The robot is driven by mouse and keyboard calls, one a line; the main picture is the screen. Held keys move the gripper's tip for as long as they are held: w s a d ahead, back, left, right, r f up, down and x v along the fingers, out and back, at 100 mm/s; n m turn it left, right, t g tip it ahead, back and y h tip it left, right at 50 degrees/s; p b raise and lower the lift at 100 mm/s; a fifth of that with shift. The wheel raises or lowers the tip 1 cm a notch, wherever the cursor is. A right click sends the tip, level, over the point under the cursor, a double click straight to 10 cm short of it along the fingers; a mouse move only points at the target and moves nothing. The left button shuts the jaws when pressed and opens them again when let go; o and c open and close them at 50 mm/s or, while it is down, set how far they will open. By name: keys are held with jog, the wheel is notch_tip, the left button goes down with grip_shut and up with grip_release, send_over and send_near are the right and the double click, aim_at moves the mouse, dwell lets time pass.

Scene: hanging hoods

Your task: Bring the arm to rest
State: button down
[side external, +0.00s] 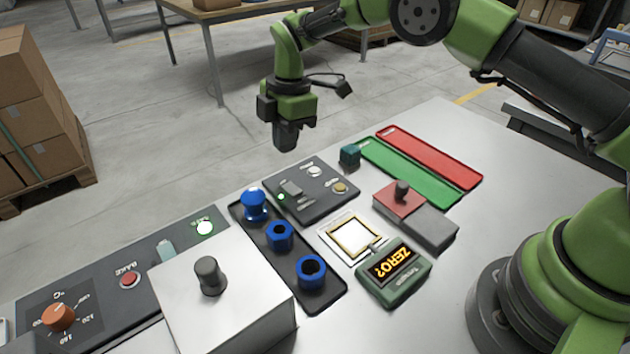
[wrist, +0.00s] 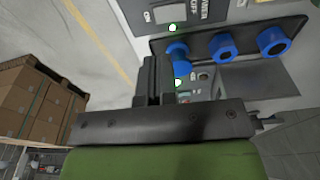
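My gripper (side external: 287,135) hangs in the air, fingers pointing down, above the far edge of the table (side external: 440,125), beyond the dark control panel (side external: 315,190). It touches nothing. In the wrist view the dark fingers (wrist: 154,80) look closed together, with nothing seen between them. My arm reaches over the table from the right.
A black tray (side external: 334,303) holds blue parts, one with a ball top (side external: 255,204). A scale display (side external: 393,273) reads "ZERO?". A teal cube (side external: 349,155) sits near green (side external: 420,175) and red (side external: 435,160) trays. A white box (side external: 225,310) has a grey knob.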

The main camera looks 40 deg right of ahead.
jog(key=s+d+r+m+t, duration=0.25)
jog(key=s+r+m, duration=0.25)
jog(key=r, duration=0.5)
jog(key=s+d+r+m+t, duration=0.1)
jog(key=s+d+r+m, duration=0.2)
jog(key=s+r+m, duration=0.55)
jog(key=s+d+r+m+t, duration=0.1)
jog(key=s+m, duration=0.3)
jog(key=s, duration=0.3)
jog(key=s+d+r+m+t, duration=0.1)
jog(key=s+m, duration=0.3)
jog(key=s, duration=0.4)
jog(key=shift+s+d+r+t+y, duration=0.15)
jog(key=shift+s+r+t+y, duration=0.2)
jog(key=shift+t, duration=0.4)
jog(key=shift+w+r, duration=0.1)
jog(key=shift+w, duration=0.05)
